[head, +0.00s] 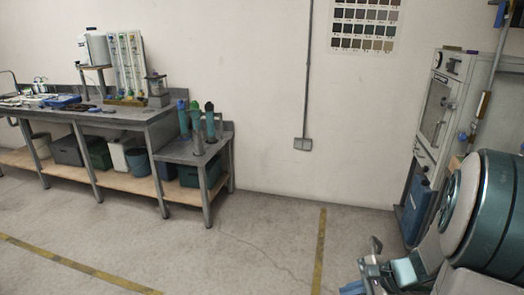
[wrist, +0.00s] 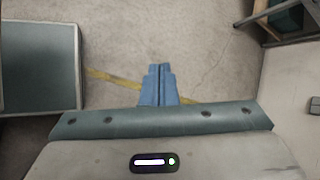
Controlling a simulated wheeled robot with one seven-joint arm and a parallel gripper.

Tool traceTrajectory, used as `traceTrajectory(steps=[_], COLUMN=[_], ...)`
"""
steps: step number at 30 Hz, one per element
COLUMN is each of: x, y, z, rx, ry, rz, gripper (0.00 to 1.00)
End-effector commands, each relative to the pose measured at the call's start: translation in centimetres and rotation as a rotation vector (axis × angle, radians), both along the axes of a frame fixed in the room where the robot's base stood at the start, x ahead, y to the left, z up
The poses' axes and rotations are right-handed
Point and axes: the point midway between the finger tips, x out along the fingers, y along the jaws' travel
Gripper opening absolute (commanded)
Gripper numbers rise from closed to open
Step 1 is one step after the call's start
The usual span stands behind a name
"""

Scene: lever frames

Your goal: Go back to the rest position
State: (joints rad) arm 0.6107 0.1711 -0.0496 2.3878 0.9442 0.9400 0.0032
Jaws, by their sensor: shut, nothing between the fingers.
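My gripper (wrist: 158,72) points down over the bare floor in the wrist view. Its two blue fingers are pressed together with nothing between them. In the head view, part of my arm (head: 482,215) fills the lower right corner, and the lower part of it is cut off by the picture edge.
A grey workbench (head: 150,115) with lab gear stands at the left wall; a lower table (head: 190,150) holds several bottles. A tall grey cabinet (head: 440,125) stands at right, close behind my arm. A grey-green box top (wrist: 40,68) is left of my fingers. The middle floor is clear.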

Motion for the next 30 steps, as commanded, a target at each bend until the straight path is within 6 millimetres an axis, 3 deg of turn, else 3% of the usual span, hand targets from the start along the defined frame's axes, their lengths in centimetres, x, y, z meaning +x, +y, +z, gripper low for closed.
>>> traceTrajectory(steps=[1, 3, 10, 19, 30], x=[-0.6, -1.8, -5.8, -8.9, -9.3], y=[1.9, 3.8, 7.6, 8.7, 8.6], z=[1.9, 3.4, 8.2, 13.0, 14.0], rx=[-0.064, -0.15, -0.464, -0.834, -0.923], ry=[-0.019, -0.037, -0.127, -0.265, -0.298], rz=[0.117, 0.267, 0.725, 1.13, 1.206], gripper=[0.0, 0.0, 0.0, 0.0, 0.0])
